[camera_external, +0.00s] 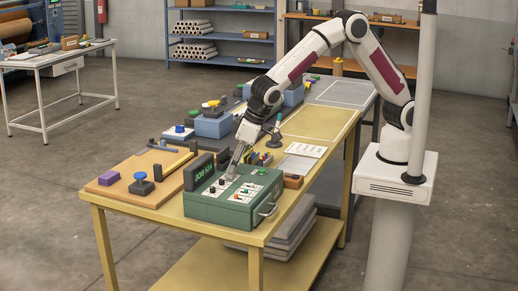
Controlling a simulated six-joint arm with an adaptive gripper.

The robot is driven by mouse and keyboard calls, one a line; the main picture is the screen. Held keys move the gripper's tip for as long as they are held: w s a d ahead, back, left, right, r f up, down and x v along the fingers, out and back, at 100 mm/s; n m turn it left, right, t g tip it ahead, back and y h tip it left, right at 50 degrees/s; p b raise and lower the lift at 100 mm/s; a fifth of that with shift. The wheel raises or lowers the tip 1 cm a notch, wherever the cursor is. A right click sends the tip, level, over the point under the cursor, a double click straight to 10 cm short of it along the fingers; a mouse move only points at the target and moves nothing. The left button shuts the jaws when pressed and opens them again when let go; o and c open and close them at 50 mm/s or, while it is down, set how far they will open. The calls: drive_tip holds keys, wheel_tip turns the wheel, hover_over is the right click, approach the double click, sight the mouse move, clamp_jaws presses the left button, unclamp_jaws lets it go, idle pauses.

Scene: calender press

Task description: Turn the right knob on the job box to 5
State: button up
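The green job box (222,212) stands at the front right of the yellow table, with a pale control panel on top. The panel carries several small dark knobs and coloured parts. They are too small to read any numbers or a pointer setting.
A wooden board (122,193) with a purple block (109,178) and a blue-topped knob piece (141,184) lies left of the box. A small wooden tray (292,181) stands close to the box's right. Blue blocks (213,126) and other items crowd the table behind.

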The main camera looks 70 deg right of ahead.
drive_tip(key=shift+w+d+n+g+y, duration=0.1)
drive_tip(key=shift+n+g+y, duration=0.2)
drive_tip(key=shift+n, duration=0.75)
drive_tip(key=shift+d+n+g+y, duration=0.1)
drive_tip(key=shift+n+y, duration=0.3)
drive_tip(key=shift+n, duration=0.65)
drive_tip(key=v, duration=0.8)
drive_tip(key=shift+g+h, duration=0.6)
drive_tip(key=s+d, duration=0.1)
drive_tip(key=s+d+f, duration=0.1)
drive_tip(key=d, duration=0.1)
drive_tip(key=s+d+f, duration=0.1)
drive_tip(key=s, duration=0.1)
drive_tip(key=shift+s+d+f, duration=0.15)
drive_tip(key=shift+d+f, duration=0.05)
drive_tip(key=s+d+r+m, duration=0.1)
drive_tip(key=s+d+r, duration=0.2)
drive_tip(key=d, duration=0.6)
drive_tip(key=s+d+r, duration=0.3)
drive_tip(key=d, duration=0.6)
drive_tip(key=shift+s+m+h, duration=0.3)
drive_tip(key=shift+s+m, duration=0.05)
drive_tip(key=shift+m, duration=0.05)
drive_tip(key=shift+r, duration=0.1)
